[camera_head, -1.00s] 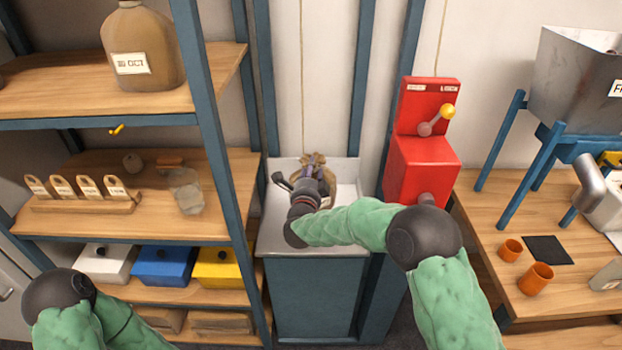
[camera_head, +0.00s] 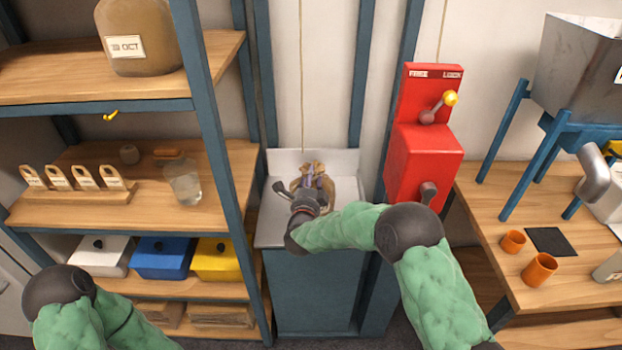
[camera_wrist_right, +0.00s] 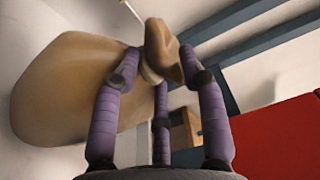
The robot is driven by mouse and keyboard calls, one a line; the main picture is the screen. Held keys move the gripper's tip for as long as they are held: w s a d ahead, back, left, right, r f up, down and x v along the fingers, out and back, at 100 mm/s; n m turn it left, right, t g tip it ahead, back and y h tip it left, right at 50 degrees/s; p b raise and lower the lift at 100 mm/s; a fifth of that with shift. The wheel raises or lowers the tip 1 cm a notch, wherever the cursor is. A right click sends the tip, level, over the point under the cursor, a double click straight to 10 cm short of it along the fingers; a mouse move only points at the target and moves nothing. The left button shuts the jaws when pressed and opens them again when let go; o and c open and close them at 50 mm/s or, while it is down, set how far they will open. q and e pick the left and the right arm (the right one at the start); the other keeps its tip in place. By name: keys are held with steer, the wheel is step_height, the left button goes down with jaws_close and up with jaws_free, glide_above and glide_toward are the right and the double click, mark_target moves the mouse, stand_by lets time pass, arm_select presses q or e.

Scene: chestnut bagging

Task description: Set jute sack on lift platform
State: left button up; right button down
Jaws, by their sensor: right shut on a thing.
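The jute sack (camera_head: 328,190) is tan and sits over the white lift platform (camera_head: 347,197) in the head view, partly hidden by my right gripper (camera_head: 312,183). In the right wrist view the sack (camera_wrist_right: 60,92) bulges at the left, with its tied neck between the purple fingers of my right gripper (camera_wrist_right: 158,62). The right gripper is shut on the sack's neck. I cannot tell whether the sack's bottom touches the platform. My left arm shows at the lower left of the head view, but its gripper is out of view.
A red box with a yellow-knobbed lever (camera_head: 437,107) stands right of the platform. A blue post (camera_head: 213,150) and wooden shelves (camera_head: 90,85) are at the left. A wooden bench (camera_head: 490,215) with orange cups (camera_head: 538,269) is at the right.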

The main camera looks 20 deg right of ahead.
steer(key=c, duration=1.1)
jaws_free()
steer(key=shift+f, duration=0.1)
steer(key=shift+c, duration=0.2)
steer(key=o, duration=0.5)
steer(key=shift+c, duration=0.2)
